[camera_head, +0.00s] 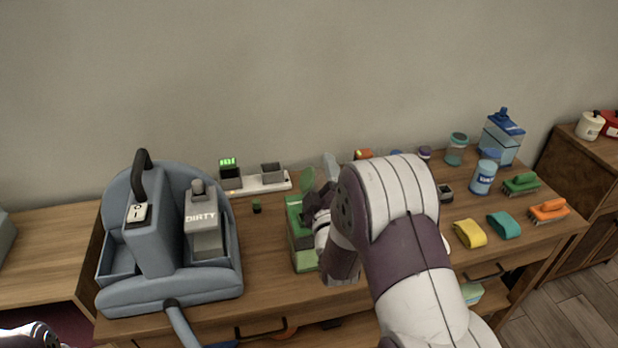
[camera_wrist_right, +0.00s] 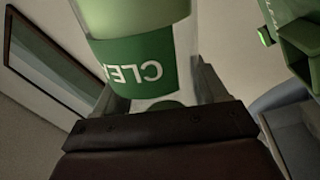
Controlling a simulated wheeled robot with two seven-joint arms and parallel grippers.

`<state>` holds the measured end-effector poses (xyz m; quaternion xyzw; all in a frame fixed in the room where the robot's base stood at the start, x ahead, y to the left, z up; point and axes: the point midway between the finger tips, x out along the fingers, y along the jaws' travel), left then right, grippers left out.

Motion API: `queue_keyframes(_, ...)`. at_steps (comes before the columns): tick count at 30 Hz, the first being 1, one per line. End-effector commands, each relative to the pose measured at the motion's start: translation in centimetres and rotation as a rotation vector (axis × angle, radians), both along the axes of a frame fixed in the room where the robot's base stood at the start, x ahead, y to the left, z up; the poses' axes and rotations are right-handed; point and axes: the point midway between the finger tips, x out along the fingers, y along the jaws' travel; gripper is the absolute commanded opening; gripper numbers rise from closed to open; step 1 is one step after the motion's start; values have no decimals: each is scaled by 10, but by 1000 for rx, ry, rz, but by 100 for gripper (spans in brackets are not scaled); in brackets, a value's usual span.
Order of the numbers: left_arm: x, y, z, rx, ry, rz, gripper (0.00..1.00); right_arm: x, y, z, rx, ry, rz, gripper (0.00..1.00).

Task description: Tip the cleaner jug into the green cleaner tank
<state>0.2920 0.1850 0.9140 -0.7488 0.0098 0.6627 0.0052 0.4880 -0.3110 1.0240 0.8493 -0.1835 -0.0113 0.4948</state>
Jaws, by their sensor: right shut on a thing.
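The green cleaner tank (camera_head: 305,258) stands on the desk to the right of the grey-blue machine, partly hidden by my right arm. A green part beside the jug in the right wrist view (camera_wrist_right: 303,45) looks like this tank. My right gripper (camera_head: 318,207) is at the tank's upper right side. In the right wrist view the gripper (camera_wrist_right: 160,95) is shut on the cleaner jug (camera_wrist_right: 140,60), a clear body with a green label whose letters appear upside down. The jug's mouth is not clearly visible. My left gripper is out of view.
The machine (camera_head: 165,290) with a box marked DIRTY (camera_head: 202,220) stands at left. A charger (camera_head: 262,183) lies behind. A blue-lidded jug (camera_head: 500,140), a blue can (camera_head: 482,178), sponges (camera_head: 470,233) and brushes (camera_head: 548,210) occupy the right side.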

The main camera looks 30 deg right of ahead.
Motion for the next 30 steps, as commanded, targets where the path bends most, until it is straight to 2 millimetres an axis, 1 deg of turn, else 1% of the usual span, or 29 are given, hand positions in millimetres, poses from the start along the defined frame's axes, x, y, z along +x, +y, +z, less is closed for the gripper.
queue_keyframes(5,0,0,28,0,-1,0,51,1,5,25,164,-42,5,24)
queue_keyframes(10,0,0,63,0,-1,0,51,3,12,53,434,-108,7,24)
queue_keyframes(15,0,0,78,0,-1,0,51,5,23,75,743,-185,9,24)
queue_keyframes(18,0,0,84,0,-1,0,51,6,27,83,875,-216,8,24)
queue_keyframes(21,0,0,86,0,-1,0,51,7,29,87,958,-236,8,24)
queue_keyframes(24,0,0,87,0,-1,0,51,7,30,88,998,-244,8,24)
queue_keyframes(30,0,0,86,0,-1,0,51,7,30,88,1006,-246,8,24)
